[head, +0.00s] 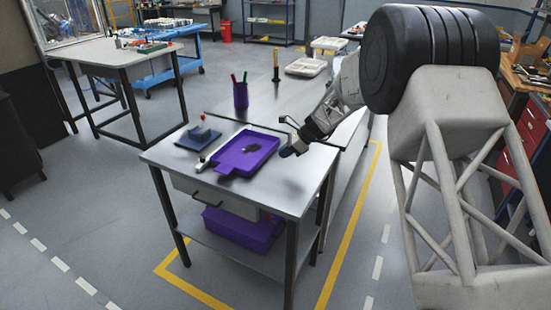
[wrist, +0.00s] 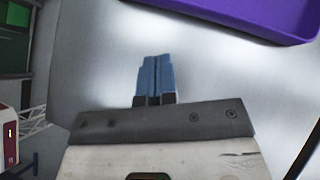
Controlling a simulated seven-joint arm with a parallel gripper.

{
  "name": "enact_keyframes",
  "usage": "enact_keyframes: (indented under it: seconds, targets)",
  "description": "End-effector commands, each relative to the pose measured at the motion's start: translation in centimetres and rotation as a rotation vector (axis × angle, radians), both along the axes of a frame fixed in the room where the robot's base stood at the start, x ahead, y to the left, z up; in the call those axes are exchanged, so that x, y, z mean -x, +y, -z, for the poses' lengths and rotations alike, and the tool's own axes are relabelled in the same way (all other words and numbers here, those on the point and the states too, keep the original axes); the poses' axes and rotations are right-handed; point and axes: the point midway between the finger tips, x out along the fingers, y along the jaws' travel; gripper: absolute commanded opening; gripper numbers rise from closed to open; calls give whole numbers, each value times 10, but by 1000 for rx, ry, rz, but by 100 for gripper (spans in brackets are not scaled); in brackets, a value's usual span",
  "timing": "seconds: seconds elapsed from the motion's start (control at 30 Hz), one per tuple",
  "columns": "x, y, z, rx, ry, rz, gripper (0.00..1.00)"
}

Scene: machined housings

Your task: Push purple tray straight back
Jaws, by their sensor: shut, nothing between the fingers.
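My gripper (head: 287,152) is just right of the tray in the head view, low over the bench and apart from the tray. In the wrist view its blue fingers (wrist: 155,75) are together with nothing between them, over bare bench top.
A blue pad with a grey part (head: 198,138) sits left of the tray. A purple pen cup (head: 240,95) stands behind it. A thin dark bracket (head: 290,124) rises near my gripper. The bench's front right is clear. A purple bin (head: 240,230) sits on the lower shelf.

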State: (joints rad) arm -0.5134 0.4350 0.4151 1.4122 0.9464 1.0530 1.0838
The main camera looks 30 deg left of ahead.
Motion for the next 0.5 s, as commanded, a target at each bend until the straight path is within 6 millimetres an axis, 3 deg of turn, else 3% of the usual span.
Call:
enact_keyframes:
  seconds: [0.2, 0.5]
  targets:
    - [-10, -21, -24, -1, -1, 1, 0]
    - [-16, -34, -37, 0, 0, 1, 0]
